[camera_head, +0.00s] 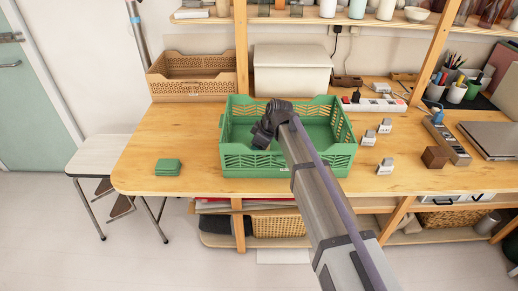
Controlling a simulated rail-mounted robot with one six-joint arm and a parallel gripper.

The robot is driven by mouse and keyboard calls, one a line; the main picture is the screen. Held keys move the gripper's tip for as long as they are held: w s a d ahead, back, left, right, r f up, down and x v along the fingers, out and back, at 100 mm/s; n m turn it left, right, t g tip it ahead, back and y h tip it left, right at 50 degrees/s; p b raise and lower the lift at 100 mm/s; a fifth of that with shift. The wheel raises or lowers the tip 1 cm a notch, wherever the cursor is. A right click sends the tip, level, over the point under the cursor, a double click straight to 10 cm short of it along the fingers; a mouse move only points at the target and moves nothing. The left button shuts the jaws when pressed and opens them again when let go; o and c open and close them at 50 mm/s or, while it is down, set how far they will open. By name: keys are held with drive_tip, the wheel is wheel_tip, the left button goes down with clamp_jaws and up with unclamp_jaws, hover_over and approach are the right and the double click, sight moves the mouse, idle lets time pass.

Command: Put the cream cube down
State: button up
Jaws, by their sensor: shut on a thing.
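My gripper (261,137) is over the left part of the green crate (290,160), with its dark wrist bent down toward the crate's inside. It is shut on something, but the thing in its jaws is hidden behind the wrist. The cream cube cannot be made out in this view. The visible floor of the crate looks empty. I cannot tell how high the jaws are above the crate floor.
Several small white-grey blocks (385,166) and a brown cube (435,157) stand right of the crate. Green coasters (167,167) lie at left on the wooden table (190,130). A tan basket (188,85) and white box (290,70) stand behind.

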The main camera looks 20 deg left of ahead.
drive_tip(key=shift+f, duration=0.25)
drive_tip(key=o, duration=0.9)
drive_tip(key=shift+r, duration=0.1)
drive_tip(key=p+v, duration=1.1)
drive_tip(key=v, duration=0.1)
drive_tip(key=shift+r, duration=0.2)
